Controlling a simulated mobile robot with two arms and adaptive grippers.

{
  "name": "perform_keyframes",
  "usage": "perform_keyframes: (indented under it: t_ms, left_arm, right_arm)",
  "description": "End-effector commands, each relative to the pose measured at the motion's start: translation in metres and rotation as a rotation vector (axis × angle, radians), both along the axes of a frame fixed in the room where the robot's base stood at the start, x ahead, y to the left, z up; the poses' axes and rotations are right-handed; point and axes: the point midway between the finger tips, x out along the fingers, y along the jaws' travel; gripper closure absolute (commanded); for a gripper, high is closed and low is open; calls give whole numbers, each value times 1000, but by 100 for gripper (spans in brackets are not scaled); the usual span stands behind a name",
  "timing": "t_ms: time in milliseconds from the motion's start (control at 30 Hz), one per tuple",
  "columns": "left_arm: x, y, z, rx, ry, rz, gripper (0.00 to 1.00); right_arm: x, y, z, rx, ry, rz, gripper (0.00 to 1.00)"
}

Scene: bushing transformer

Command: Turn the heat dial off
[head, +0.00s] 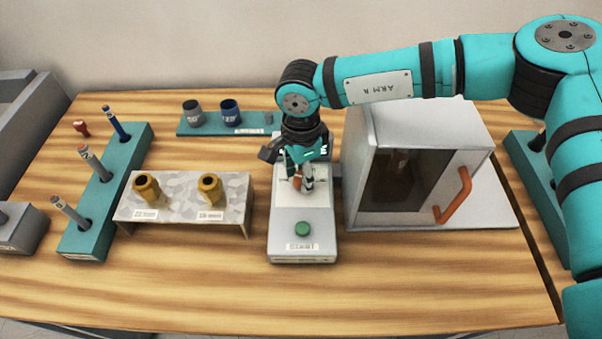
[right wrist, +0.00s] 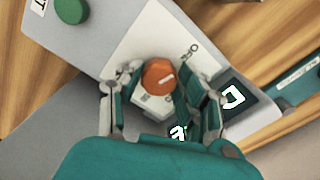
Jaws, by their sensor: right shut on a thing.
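The heat dial is an orange round knob (right wrist: 160,75) with a white pointer line, on a pale panel (right wrist: 132,50) with an "OFF" mark to its upper right in the right wrist view. The pointer line slants towards the right; I cannot tell whether it lines up with "OFF". In the head view the dial (head: 297,184) shows partly under my right gripper (head: 304,178). My right gripper (right wrist: 160,88) points down at the panel, its fingers on either side of the dial and shut on it. My left gripper is not in view.
The control box (head: 287,250) has a green start button (head: 302,229) in front of the dial. A grey oven (head: 430,125) with an orange handle (head: 455,196) stands close on the right. A stand (head: 178,190) with two brass bushings is left. The table front is clear.

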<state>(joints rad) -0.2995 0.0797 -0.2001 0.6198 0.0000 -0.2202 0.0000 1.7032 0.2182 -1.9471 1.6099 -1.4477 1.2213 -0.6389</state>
Motion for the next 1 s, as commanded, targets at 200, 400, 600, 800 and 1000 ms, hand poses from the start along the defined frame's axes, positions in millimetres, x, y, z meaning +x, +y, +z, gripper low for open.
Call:
perform_keyframes:
  t_ms: [200, 400, 600, 800, 1000]
  left_arm:
    - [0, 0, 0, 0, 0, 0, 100]
    - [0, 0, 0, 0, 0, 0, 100]
    - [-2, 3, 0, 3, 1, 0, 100]
    - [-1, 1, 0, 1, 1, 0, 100]
    - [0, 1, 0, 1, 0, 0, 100]
  right_arm:
    - [1, 0, 1, 0, -3, -3, 51]
    - [1, 0, 1, 0, -1, -2, 39]
    - [0, 0, 3, 0, -1, -2, 39]
    - [1, 0, 30, 1, -3, -2, 39]
    - [1, 0, 74, 2, -4, -4, 39]
